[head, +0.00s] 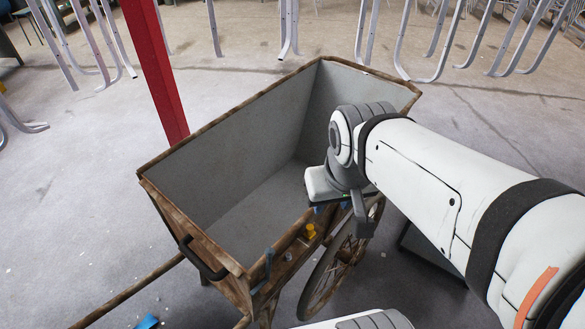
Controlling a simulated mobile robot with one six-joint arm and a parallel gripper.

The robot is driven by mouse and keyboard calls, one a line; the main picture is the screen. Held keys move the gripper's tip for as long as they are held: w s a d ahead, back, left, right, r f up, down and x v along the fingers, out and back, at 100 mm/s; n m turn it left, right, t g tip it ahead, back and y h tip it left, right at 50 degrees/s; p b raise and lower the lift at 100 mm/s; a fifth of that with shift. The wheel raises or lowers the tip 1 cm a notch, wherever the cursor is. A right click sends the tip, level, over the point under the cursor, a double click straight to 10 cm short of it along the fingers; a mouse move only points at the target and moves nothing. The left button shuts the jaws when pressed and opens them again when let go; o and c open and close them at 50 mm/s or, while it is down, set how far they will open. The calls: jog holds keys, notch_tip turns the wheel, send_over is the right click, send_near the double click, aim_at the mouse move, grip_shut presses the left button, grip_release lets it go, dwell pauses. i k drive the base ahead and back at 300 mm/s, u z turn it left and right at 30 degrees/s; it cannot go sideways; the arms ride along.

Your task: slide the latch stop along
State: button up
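A wooden cart (170,212) with a grey, empty inside stands in the middle of the head view. On its near side board is a small yellow piece (310,231), which may be the latch stop. A blue piece (268,264) sits on the same side, nearer the left corner. My gripper (345,207) hangs over the cart's near right rim, just right of and above the yellow piece. Its fingers are partly hidden by the wrist, so I cannot tell whether they are open or touch anything. Another bit of blue shows just under the gripper.
A spoked wheel (340,262) is under the cart's near side. A dark handle (203,258) and a wooden shaft (130,290) are at its left end. A red post (158,75) rises behind. Metal chair frames (290,30) line the back. The floor at left is mostly clear.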

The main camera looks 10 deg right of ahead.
aim_at(310, 233)
jog(key=u, duration=0.95)
jog(key=k, duration=1.35)
jog(key=z, duration=0.85)
jog(key=i, duration=1)
jog(key=z, duration=0.05)
